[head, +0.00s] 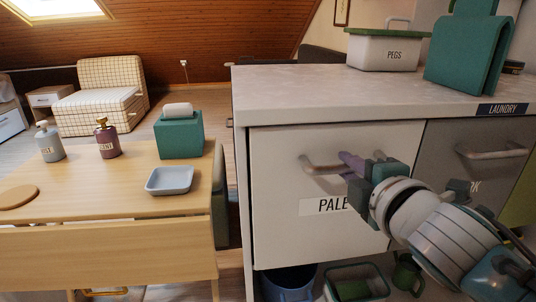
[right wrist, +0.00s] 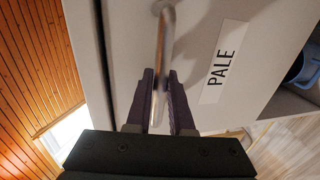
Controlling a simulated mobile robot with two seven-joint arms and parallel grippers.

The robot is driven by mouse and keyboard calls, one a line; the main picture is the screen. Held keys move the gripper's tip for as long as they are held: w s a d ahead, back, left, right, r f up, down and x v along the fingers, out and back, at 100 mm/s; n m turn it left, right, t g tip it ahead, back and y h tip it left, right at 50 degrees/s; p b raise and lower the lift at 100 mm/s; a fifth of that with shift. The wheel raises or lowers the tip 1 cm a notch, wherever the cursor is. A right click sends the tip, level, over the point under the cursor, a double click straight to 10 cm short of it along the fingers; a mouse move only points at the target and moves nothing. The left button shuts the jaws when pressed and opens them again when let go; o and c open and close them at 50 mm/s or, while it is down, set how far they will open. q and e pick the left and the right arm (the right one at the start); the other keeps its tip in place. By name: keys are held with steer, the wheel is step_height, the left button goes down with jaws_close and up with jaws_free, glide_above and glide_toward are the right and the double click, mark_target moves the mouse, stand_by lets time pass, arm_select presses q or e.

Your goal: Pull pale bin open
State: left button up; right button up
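The pale bin (head: 285,215) is a large off-white front at the left end of the cabinet, with a "PALE" label (head: 328,206). Its front looks level with the cabinet, with no clear gap. Its metal bar handle (head: 318,167) also shows in the right wrist view (right wrist: 166,40). My right gripper (head: 352,165) is at the right part of this handle. In the right wrist view its purple fingers (right wrist: 161,80) lie close on both sides of the bar and look shut on it. My left gripper is not in view.
A grey bin front (head: 455,190) with its own handle (head: 490,152) is to the right. The countertop (head: 310,88) carries a pegs tin (head: 385,50). A wooden table (head: 100,215) stands at left. A blue bucket (head: 287,285) sits below the pale bin.

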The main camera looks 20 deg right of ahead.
jaws_close()
stand_by(0.9)
